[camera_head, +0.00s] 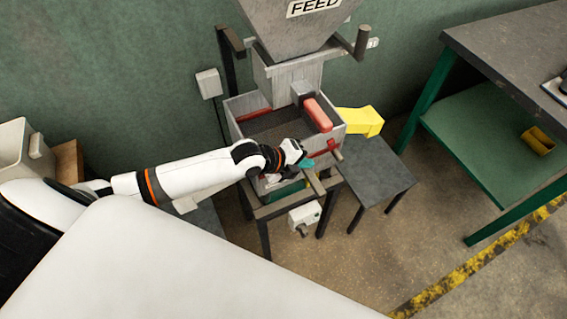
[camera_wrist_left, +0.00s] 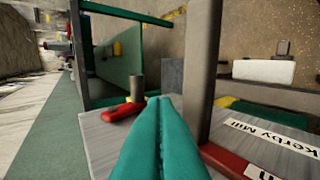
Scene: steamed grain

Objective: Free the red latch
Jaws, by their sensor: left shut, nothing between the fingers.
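The red latch (camera_head: 329,147) is on the front right of the grey mill box, beside a short grey peg. In the left wrist view the red latch (camera_wrist_left: 124,111) lies against the grey panel, just left of my fingertips. My left gripper (camera_head: 307,163) is in front of the box, a little left of and below the latch. Its teal fingers (camera_wrist_left: 158,100) are pressed together with nothing between them. Whether a fingertip touches the latch I cannot tell. My right gripper is not in view.
The grey mill box (camera_head: 238,103) sits under the FEED hopper (camera_head: 295,30). A grey bar (camera_wrist_left: 202,70) stands close right of my fingers. A labelled red strip (camera_wrist_left: 228,162) is at lower right. A yellow chute (camera_head: 360,120) and a dark side table (camera_head: 377,172) are to the right.

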